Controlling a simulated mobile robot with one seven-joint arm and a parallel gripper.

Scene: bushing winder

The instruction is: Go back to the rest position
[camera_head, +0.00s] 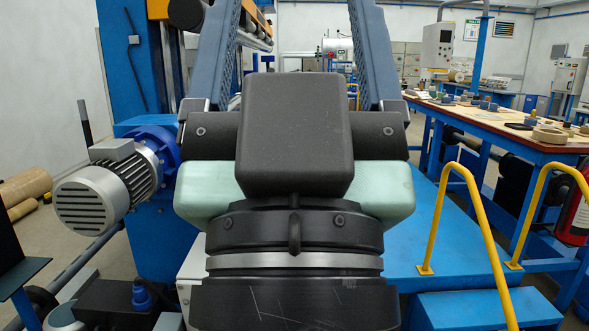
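My gripper (292,35) fills the middle of the head view, seen from behind, close to the camera. Its round black wrist is at the bottom, with a black box-shaped body and pale green parts above it. Two long blue-grey fingers with perforated inner faces rise on the left and right. They stand wide apart, and the gap between them looks empty. The fingertips are cut off by the top edge. The gripper body hides much of the middle of the scene.
A blue machine column with a grey motor (108,188) stands at left. Cardboard rolls (27,188) lie on the floor far left. A wooden-topped workbench (480,118) with parts is at right, behind yellow handrails (480,220) and a blue step (466,308). A red fire extinguisher (574,215) is far right.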

